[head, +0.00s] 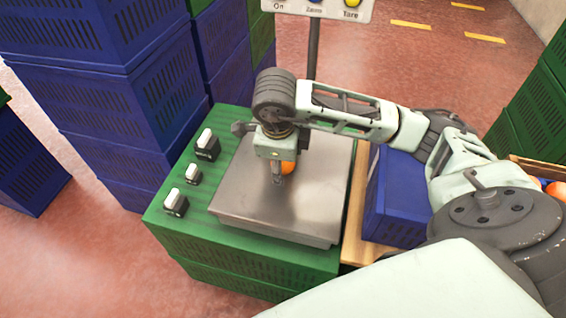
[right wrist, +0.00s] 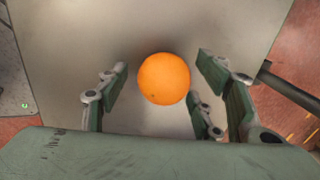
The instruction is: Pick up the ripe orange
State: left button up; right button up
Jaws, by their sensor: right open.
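An orange (head: 288,168) sits on the metal plate of a weighing scale (head: 310,215), partly hidden behind my right gripper (head: 278,178) in the head view. In the right wrist view the orange (right wrist: 164,79) shows whole and evenly orange, on the grey plate (right wrist: 60,40). My right gripper (right wrist: 163,85) is open, with its fingers on both sides of the orange. A gap shows between the orange and the fingers. My left gripper is not in view.
The scale stands on green crates (head: 235,262), beside several small black-and-white items (head: 176,203). A blue crate (head: 400,205) is to the right, with more oranges (head: 556,189) at the far right edge. Tall blue crate stacks (head: 105,100) stand at the left.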

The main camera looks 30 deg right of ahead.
jog(key=shift+c, duration=0.3)
jog(key=c, duration=1.2)
